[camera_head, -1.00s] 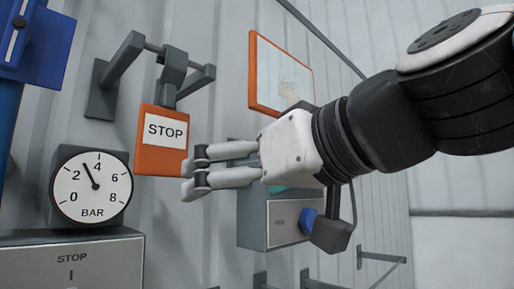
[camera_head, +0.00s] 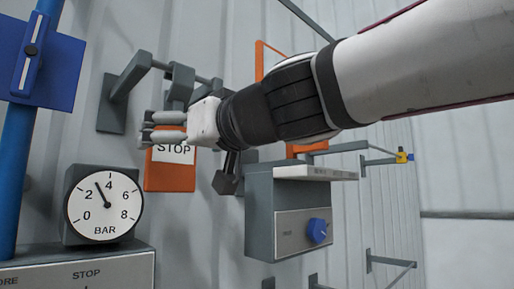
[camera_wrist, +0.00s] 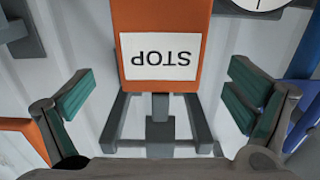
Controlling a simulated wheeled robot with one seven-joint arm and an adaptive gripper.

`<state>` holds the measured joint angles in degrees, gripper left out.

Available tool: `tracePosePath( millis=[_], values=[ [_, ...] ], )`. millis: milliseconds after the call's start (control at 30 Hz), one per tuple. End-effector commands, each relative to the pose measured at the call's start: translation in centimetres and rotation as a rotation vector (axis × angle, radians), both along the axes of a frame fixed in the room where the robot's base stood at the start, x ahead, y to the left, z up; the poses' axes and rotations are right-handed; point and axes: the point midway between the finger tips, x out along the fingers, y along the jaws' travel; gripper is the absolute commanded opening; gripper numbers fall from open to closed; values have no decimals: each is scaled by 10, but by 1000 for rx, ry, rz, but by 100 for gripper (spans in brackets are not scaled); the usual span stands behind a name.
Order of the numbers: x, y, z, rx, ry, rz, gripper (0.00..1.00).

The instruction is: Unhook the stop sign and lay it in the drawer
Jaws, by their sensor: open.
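The orange stop sign (camera_head: 170,178) with a white STOP label hangs against the ribbed wall, below a grey hook piece (camera_head: 181,83) on a wall bracket. My gripper (camera_head: 148,127) is in front of the sign's top edge and hides part of it in the head view. In the wrist view the sign (camera_wrist: 160,20) appears upside down at top centre, with grey hook bars (camera_wrist: 160,132) below it. My open fingers (camera_wrist: 160,85) are on either side, apart from the sign. I cannot tell for sure which part is the drawer.
A round pressure gauge (camera_head: 103,205) stands left of the sign on a grey box (camera_head: 90,272) marked STOP. A grey box with a blue knob (camera_head: 317,231) is to the right. A blue post (camera_head: 17,170) stands at far left. An orange-framed panel is partly behind my arm.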

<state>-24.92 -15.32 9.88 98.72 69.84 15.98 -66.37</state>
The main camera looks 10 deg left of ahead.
Motion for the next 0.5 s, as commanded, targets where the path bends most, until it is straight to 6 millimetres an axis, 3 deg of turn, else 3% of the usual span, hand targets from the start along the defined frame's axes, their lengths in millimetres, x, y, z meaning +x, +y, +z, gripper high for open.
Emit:
tracePosePath(
  millis=[200, 500],
  values=[
    [17, 22, 0, -1, 1, 2, 98],
    [24, 29, -1, -1, 0, 1, 98]
  ],
)
